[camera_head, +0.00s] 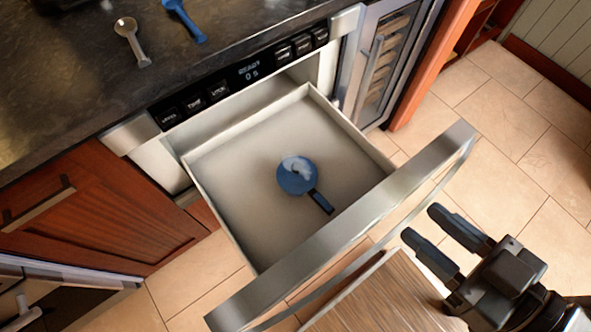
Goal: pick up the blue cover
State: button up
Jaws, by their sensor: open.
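A round blue object with a short dark blue handle (297,178), which looks like the blue cover, lies on the floor of the open microwave drawer (235,205). A pale patch shows on its top. Its handle points toward the drawer's front, down and to the right. My gripper (421,223) is open and empty at the right. It is outside the drawer, beyond the steel front panel (345,230), with its fingers pointing up-left toward the drawer. Nothing hides the blue object.
A dark counter (70,85) holds a grey spoon-like utensil (132,42) and a blue one (184,20). A steel bar handle runs along the drawer front. A wood-grained surface (385,300) lies below my gripper. Tiled floor (530,165) is clear at the right.

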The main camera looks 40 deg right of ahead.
aim_at(293, 183)
jog(key=i+l+u, duration=0.2)
jog(key=l+u, duration=0.15)
jog(key=l, duration=1.25)
jog(key=l+u, duration=0.35)
jog(key=l, duration=1.25)
jog(key=i, duration=0.1)
jog(key=l+u, duration=0.05)
